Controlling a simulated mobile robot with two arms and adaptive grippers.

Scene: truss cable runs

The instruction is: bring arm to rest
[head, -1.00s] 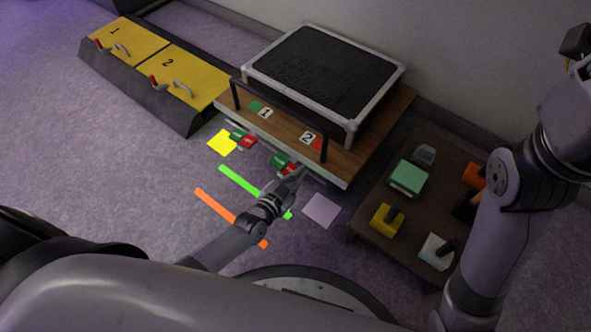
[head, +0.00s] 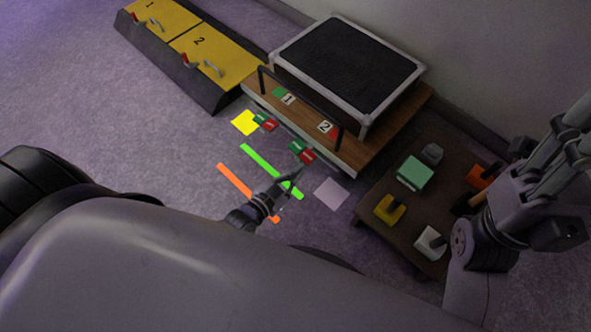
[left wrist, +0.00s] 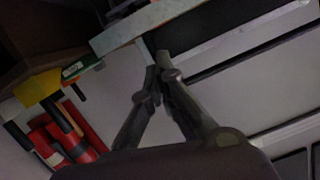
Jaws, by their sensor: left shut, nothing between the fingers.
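My left gripper (head: 295,180) is shut and empty. In the head view it is over the floor, in front of the wooden bench (head: 375,150) and just below a pair of green and red pieces (head: 302,152) at the bench's front edge. In the left wrist view its fingertips (left wrist: 158,72) come together close to a pale edge, with nothing seen between them. My right arm (head: 480,235) stands at the right of the head view, and its gripper cannot be made out.
A yellow-topped box with handles (head: 190,50) is at the upper left. Yellow (head: 245,122), lilac (head: 331,193), green (head: 270,170) and orange (head: 240,185) floor markings surround the left gripper. Left floor is open.

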